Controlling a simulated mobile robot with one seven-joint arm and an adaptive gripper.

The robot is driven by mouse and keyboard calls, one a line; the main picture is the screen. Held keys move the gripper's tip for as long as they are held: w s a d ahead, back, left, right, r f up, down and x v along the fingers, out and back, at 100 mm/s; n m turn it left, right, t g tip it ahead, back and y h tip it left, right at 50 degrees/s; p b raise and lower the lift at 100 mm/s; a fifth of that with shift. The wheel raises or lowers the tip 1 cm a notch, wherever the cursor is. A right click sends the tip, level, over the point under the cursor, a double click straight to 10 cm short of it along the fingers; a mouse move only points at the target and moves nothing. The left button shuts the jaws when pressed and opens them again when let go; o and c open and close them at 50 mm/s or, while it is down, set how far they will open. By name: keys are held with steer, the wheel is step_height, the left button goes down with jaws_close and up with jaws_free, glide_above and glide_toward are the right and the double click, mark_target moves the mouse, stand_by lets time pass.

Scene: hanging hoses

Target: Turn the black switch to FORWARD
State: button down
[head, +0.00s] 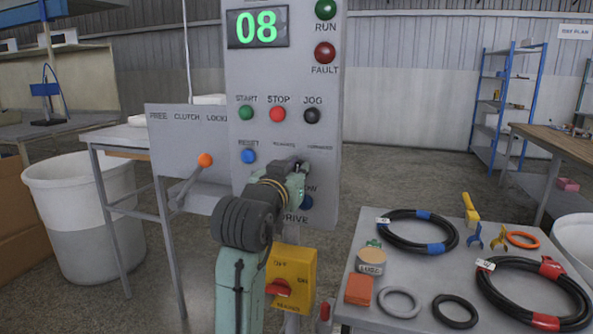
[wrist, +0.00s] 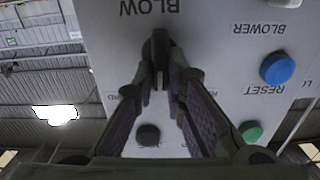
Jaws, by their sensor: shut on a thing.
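The black switch (wrist: 157,45) is on the grey control panel (head: 230,75). In the wrist view, which shows the panel upside down, the switch stands between my fingertips. My gripper (wrist: 161,80) is shut on it, one finger on each side. In the head view my gripper (head: 297,170) reaches up to the panel, below the black JOG button (head: 312,115), and covers most of the switch. The small labels above it are too blurred to read surely, and the switch's exact angle is hard to tell.
A blue RESET button (head: 248,156) and a lever with an orange knob (head: 205,160) are left of my gripper. A yellow box with a red handle (head: 290,280) is below. A table (head: 355,262) with hoses (head: 418,231) stands at right.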

steer(key=shift+s+d+f+m+b, duration=0.15)
steer(key=shift+m+b, duration=0.4)
steer(key=shift+m, duration=0.85)
steer(key=shift+w+d+m+b, duration=0.15)
steer(key=shift+m+b, duration=0.35)
steer(key=shift+m, duration=0.9)
steer(key=shift+s+d+f+m+b, duration=0.15)
steer(key=shift+m+b, duration=0.4)
steer(key=shift+m, duration=0.85)
steer(key=shift+r, duration=0.1)
steer(key=c, duration=1.6)
jaws_free()
steer(key=shift+c, duration=0.2)
steer(key=v, duration=1.2)
steer(key=shift+a+r, duration=0.1)
